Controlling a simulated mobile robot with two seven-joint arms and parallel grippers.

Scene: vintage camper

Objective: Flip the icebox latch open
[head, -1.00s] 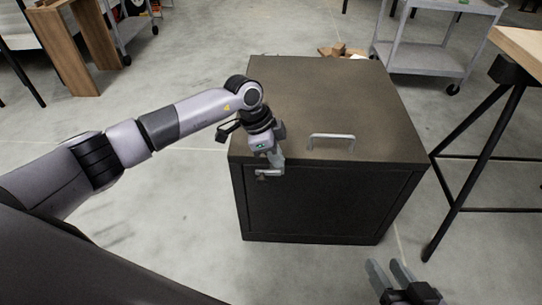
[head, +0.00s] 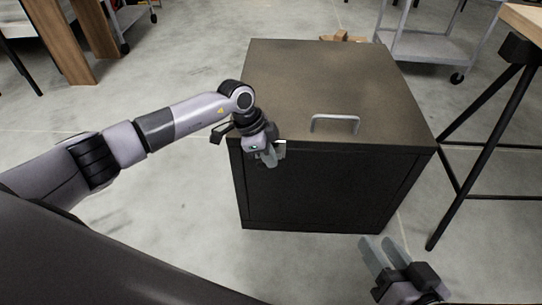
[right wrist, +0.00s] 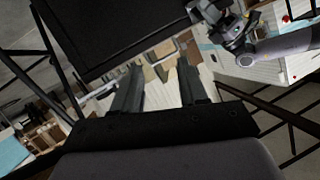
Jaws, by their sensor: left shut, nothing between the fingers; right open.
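The icebox (head: 325,190) is a dark box with a brownish top and a grey handle (head: 335,119) on its lid. It fills the upper left of the right wrist view (right wrist: 110,30). My left gripper (head: 270,160) is shut and empty at the upper left of the icebox's front face, close against the top edge. It hides the latch area; a small pale bit shows beside the fingers, and I cannot tell if it is the latch or how the latch stands. My right gripper (head: 381,252) is open and empty, low in front of the icebox's right side.
A grey cart (head: 430,45) stands behind the icebox at the right. A wooden-topped table with black trestle legs (head: 480,140) stands close on the right. Some brown cardboard (head: 343,36) lies behind. The concrete floor (head: 170,190) left of the icebox is clear.

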